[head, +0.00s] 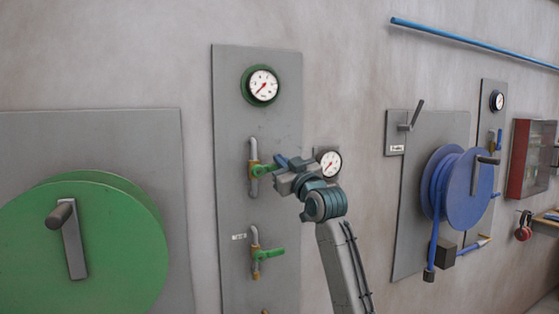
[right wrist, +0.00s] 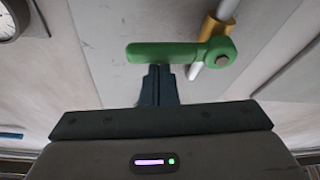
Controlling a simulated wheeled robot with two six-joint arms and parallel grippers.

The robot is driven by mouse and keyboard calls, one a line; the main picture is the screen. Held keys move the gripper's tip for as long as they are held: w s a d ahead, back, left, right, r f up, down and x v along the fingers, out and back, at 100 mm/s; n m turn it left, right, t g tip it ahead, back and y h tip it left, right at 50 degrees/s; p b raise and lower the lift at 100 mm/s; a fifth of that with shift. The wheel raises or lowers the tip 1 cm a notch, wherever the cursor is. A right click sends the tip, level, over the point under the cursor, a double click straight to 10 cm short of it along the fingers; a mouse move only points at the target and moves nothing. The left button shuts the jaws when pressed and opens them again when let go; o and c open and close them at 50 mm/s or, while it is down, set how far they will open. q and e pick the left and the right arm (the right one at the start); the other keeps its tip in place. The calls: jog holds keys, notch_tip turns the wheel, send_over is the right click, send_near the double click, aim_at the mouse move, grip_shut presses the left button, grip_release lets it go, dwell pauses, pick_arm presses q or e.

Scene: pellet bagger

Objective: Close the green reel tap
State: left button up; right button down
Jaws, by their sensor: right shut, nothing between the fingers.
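Two taps with green lever handles sit on a grey wall panel (head: 228,150). The upper tap (head: 260,171) has a brass body on a vertical pipe, and its lever points right, across the pipe. The lower tap (head: 270,254) also has its lever pointing right. My right gripper (head: 281,160) is shut and empty, its tips close to the upper lever. In the right wrist view the green lever (right wrist: 165,53) lies just beyond the shut fingertips (right wrist: 158,72); I cannot tell whether they touch. My left gripper is not in view.
A green reel (head: 120,235) with a crank is at the left. A green-rimmed gauge (head: 262,85) is above the taps. Another gauge (head: 329,162) is right behind my right wrist. A blue reel (head: 470,190) and a red cabinet (head: 527,160) are at the right.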

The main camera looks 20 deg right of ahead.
jog(key=shift+d+f, duration=0.1)
jog(key=shift+f, duration=0.3)
dwell(0.4)
